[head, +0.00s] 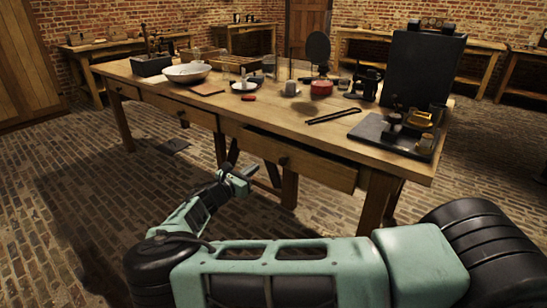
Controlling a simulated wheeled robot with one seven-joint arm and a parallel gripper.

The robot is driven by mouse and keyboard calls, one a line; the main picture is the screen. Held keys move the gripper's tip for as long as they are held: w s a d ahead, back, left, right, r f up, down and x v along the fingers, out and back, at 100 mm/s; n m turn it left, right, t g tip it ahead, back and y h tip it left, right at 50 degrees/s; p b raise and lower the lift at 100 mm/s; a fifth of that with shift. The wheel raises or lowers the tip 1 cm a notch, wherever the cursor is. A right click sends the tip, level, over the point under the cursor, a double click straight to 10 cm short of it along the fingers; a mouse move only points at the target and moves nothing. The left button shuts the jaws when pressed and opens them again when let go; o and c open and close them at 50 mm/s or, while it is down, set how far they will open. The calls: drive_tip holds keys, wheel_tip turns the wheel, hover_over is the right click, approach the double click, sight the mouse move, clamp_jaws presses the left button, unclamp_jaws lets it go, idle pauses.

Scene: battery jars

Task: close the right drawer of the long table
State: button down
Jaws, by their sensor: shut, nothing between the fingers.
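The long table (215,100) stands across the middle of the head view, with its drawer fronts facing me. The right drawer (318,171) stands out from the table, with a dark gap along its top edge. Its round dark knob (284,160) is near the middle of the front. My gripper (246,173) is below and to the left of the knob, low before the drawer. It looks apart from the drawer, though depth is hard to judge. It is shut and empty, and its fingertips are small and dark here.
A middle drawer (180,110) and a left drawer (122,90) look flush. A table leg (378,200) stands right of the right drawer. A white bowl (187,73), a red pot (321,88) and a dark tray (378,130) rest on top.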

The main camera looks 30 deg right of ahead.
sight(282, 147)
drive_tip(key=x, duration=1.3)
drive_tip(key=shift+w+d, duration=0.1)
drive_tip(key=shift+d, duration=0.3)
drive_tip(key=b+x, duration=0.1)
drive_tip(key=x, duration=0.3)
drive_tip(key=shift+w+d+f, duration=0.1)
drive_tip(key=shift+d+f, duration=0.05)
drive_tip(key=shift+d, duration=0.1)
drive_tip(key=shift+w+d+r, duration=0.1)
drive_tip(key=shift+r, duration=0.15)
drive_tip(key=shift+r, duration=0.1)
